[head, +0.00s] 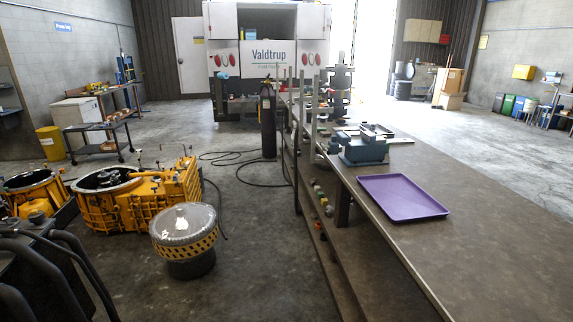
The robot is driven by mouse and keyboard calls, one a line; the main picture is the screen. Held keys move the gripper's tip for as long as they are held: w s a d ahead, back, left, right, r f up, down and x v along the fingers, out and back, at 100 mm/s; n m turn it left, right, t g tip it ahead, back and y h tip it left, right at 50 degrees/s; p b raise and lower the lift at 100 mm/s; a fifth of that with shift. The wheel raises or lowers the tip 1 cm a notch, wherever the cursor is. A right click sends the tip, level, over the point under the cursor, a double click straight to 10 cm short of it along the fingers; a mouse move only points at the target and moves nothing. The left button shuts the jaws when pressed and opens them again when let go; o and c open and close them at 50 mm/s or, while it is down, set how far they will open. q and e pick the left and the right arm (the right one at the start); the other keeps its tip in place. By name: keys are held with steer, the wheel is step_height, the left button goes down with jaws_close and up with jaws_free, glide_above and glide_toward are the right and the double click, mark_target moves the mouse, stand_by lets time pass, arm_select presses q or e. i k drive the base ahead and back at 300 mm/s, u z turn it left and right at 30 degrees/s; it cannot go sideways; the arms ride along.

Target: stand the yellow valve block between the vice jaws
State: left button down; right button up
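The blue-grey vice (362,150) stands on the long brown workbench, beyond the purple tray. I cannot make out what, if anything, is between its jaws. A large yellow transmission housing (135,200) sits on the floor at the left, with a round opening on top and a ribbed side. I cannot pick out a separate yellow valve block; it may be part of this housing or hidden. Neither of my grippers is in view.
A purple tray (402,198) lies on the workbench (480,235), whose near right surface is bare. Black hoses (245,170) and a dark cylinder (268,122) are between housing and bench.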

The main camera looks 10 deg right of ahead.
mark_target(356, 142)
steer(key=z, duration=0.05)
steer(key=i, duration=2.3)
steer(key=z, duration=2.45)
